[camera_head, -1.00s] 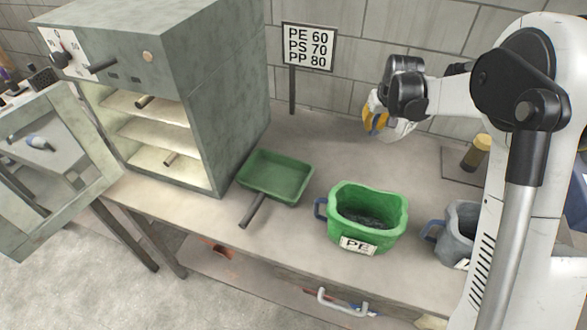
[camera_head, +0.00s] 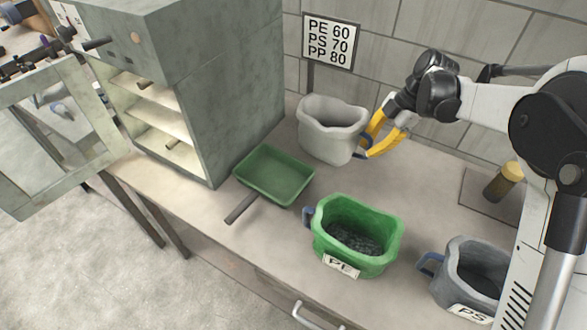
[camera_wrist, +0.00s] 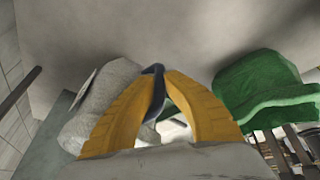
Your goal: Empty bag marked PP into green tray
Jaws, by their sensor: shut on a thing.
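A pale grey-white bag (camera_head: 330,138) with a blue handle is beside my gripper (camera_head: 366,148), behind and right of the green tray (camera_head: 272,178). My yellow fingers are shut on its handle. The bag looks roughly upright; I cannot tell if it touches the bench. No lettering on it is readable, though a pale label shows edge-on in the wrist view. There the bag (camera_wrist: 95,105) is left of my gripper (camera_wrist: 158,75), with the blue handle (camera_wrist: 156,95) between the fingers. The green tray looks empty in the head view, its dark handle pointing to the front.
A green bag marked PE (camera_head: 355,232), with dark grains inside, stands in front. A grey bag marked PS (camera_head: 465,275) is at right. The open oven (camera_head: 215,100) stands left. A sign (camera_head: 330,42) reads PE 60, PS 70, PP 80.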

